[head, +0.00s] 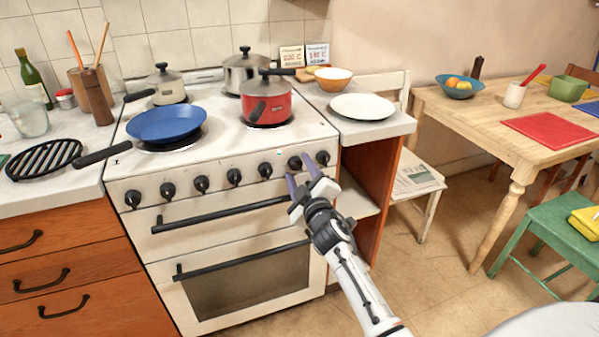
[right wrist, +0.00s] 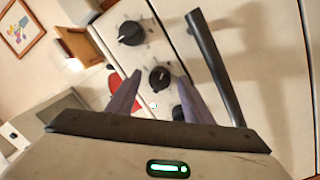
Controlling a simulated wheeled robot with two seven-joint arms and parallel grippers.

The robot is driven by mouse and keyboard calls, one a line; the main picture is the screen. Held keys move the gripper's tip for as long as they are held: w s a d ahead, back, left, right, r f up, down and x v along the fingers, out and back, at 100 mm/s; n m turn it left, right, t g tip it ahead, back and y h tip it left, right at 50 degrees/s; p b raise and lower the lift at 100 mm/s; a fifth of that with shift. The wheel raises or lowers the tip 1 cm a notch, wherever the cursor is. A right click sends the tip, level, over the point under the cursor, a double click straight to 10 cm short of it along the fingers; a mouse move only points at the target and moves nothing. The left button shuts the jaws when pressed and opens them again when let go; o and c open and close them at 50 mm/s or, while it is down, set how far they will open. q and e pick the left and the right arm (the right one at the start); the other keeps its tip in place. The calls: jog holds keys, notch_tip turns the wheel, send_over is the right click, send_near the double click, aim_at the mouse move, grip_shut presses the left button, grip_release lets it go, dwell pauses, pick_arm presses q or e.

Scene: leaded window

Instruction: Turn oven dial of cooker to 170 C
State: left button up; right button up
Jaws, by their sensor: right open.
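The white cooker (head: 235,208) has a row of several black dials along its front panel. My right gripper (head: 298,168) is open at the right end of this row. Its two grey-purple fingers point at the panel, near the second dial from the right (head: 294,163); the end dial (head: 322,158) is just right of them. In the right wrist view a black dial (right wrist: 160,77) shows between the fingertips, with no clear contact. Another dial (right wrist: 131,33) is above it, and one is partly hidden below. I cannot read dial markings. My left gripper is not in view.
Black oven handles (head: 220,215) run below the dials. A blue pan (head: 167,123), red pot (head: 267,100) and other pots stand on the hob. Two small cards (head: 291,57) with temperature-like print lean behind. Open floor (head: 440,270) lies at right, before the wooden table (head: 470,115).

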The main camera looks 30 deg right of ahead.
jog(key=c, duration=1)
jog(key=shift+r+m+p, duration=0.2)
jog(key=shift+m+p, duration=0.5)
jog(key=shift+m, duration=0.5)
jog(key=shift+c, duration=0.2)
jog(key=shift+m, duration=0.5)
jog(key=shift+f, duration=0.1)
jog(key=shift+m, duration=0.3)
jog(key=o, duration=1)
jog(key=shift+o, duration=0.2)
